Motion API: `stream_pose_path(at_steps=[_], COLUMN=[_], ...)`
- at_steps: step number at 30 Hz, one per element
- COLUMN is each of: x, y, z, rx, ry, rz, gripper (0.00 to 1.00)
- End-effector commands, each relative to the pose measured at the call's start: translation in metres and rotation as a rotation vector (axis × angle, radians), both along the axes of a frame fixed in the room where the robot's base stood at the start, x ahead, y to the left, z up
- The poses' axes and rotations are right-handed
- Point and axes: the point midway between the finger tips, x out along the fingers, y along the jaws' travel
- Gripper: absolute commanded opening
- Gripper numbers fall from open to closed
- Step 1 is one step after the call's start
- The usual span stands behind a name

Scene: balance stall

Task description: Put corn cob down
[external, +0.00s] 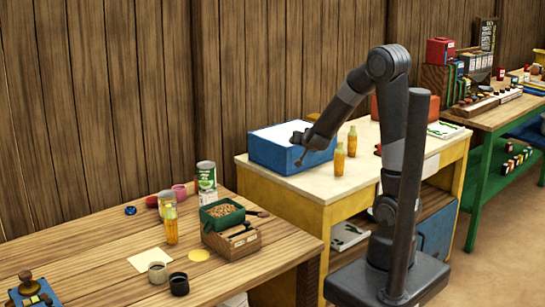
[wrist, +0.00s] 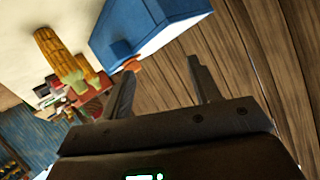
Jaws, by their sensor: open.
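An orange-yellow corn cob (external: 339,160) stands upright on the pale top of the yellow counter (external: 305,187). A second one like it (external: 352,141) stands just behind. In the wrist view a corn cob (wrist: 52,47), green at one end, lies to the left of the fingers and apart from them; a second shows partly beside it. My gripper (external: 299,160) is by the blue box, left of the cobs in the external view. In the wrist view my gripper (wrist: 160,80) has its fingers spread with nothing between them.
A blue box (external: 275,153) with a white top stands at the counter's back left, close to my gripper. A red box (external: 380,108) is behind my arm. The counter's front left is clear.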

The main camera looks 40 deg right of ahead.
Motion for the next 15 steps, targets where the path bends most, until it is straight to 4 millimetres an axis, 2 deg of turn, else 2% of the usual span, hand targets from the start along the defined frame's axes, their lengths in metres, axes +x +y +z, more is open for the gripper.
stream_pose_path(at_steps=[1, 5, 8, 12, 15], x=[-0.004, -0.024, -0.048, -0.092, -0.130], y=[0.015, 0.052, 0.076, 0.102, 0.112], z=[0.015, 0.039, 0.054, 0.071, 0.078], rx=[0.030, 0.080, 0.096, 0.085, 0.058], ry=[0.008, 0.072, 0.138, 0.251, 0.344], rz=[0.069, 0.246, 0.371, 0.520, 0.602], gripper=[0.57, 0.57, 0.57, 0.57, 0.57])
